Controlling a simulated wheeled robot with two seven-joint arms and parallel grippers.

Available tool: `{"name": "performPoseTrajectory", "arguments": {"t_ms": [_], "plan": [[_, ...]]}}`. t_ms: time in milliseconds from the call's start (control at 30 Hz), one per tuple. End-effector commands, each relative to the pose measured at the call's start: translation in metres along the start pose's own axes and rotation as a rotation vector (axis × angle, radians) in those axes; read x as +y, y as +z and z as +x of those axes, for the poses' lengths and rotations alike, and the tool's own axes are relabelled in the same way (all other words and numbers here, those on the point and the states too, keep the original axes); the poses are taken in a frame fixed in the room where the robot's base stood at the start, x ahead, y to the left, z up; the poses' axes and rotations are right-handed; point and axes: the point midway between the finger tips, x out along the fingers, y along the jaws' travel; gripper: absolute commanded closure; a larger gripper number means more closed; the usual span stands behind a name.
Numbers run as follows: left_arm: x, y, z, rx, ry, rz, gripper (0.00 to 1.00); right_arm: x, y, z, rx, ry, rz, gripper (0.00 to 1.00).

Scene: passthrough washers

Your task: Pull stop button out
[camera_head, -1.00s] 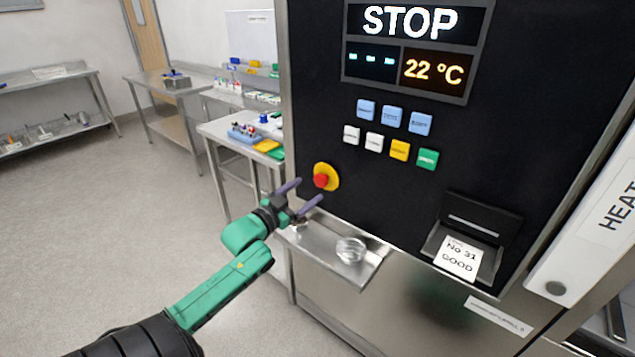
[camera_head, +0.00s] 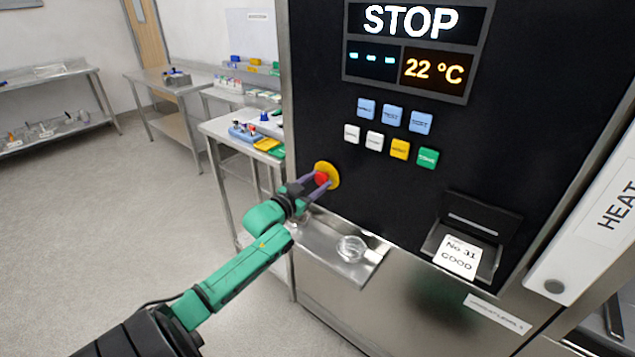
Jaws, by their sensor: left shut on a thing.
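The stop button is a red knob (camera_head: 321,179) on a round yellow base (camera_head: 332,172), low on the left of the black machine panel. My left gripper (camera_head: 318,184) has its two purple fingers on either side of the red knob, shut on it. The fingers partly hide the knob and the base's lower left. The display (camera_head: 410,20) reads STOP, with 22 °C below it. My right gripper is not in view.
A steel shelf (camera_head: 325,262) with a clear glass dish (camera_head: 351,248) juts out just below the button. Coloured push buttons (camera_head: 392,117) sit above right. A printer slot holds a paper label (camera_head: 457,257). Side tables (camera_head: 215,128) stand behind left; the floor at left is clear.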

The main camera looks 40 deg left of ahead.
Motion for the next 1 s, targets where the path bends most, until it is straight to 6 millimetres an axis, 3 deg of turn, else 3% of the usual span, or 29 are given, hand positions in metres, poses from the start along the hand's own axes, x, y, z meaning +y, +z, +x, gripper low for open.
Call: {"name": "performPoseTrajectory", "arguments": {"t_ms": [133, 367, 400, 467, 833, 1000], "plan": [[-0.001, -0.003, -0.01, -0.003, 0.0, -0.002, 1.0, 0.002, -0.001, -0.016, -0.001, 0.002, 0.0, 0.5], [0.0, 0.001, -0.012, -0.001, 0.0, -0.002, 1.0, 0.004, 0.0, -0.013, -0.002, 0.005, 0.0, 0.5], [0.0, 0.001, -0.012, -0.002, 0.0, -0.002, 0.4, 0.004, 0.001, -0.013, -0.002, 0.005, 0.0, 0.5], [0.0, 0.001, -0.012, -0.002, 0.0, -0.002, 0.18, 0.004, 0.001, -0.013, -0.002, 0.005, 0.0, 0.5], [0.0, 0.001, -0.015, -0.001, 0.0, -0.002, 0.17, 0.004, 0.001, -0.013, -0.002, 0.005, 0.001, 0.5], [0.001, 0.003, -0.037, -0.003, 0.001, -0.002, 0.17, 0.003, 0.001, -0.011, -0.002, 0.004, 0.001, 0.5]]}}
